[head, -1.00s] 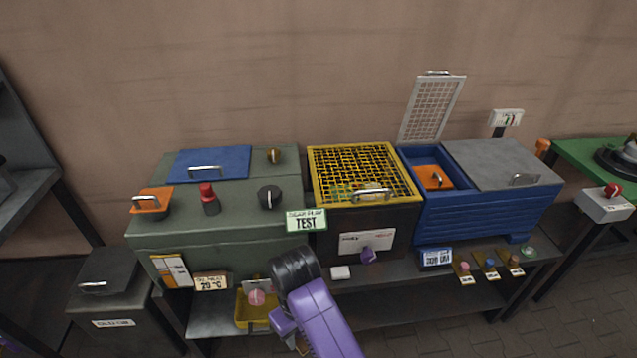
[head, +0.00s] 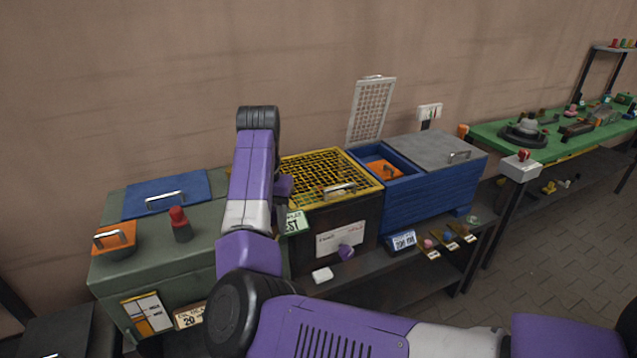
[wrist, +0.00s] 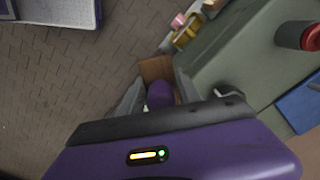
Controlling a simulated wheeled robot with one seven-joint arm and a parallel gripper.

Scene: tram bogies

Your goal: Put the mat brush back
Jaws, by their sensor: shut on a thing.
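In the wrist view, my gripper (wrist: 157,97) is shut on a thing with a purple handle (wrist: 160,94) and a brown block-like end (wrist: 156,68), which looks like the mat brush. It is held in the air beside the grey-green tank (wrist: 225,65), with the paved floor below. In the head view, my raised purple arm covers part of the same tank (head: 140,264), and my gripper and the brush cannot be made out there. The place where the brush belongs cannot be told from these frames.
The tank carries a red knob (head: 180,224), an orange lid (head: 114,237) and a blue lid (head: 165,192). Right of it stand a yellow-grilled box (head: 338,166) and a blue tub (head: 430,192). A green table (head: 490,131) stands further right.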

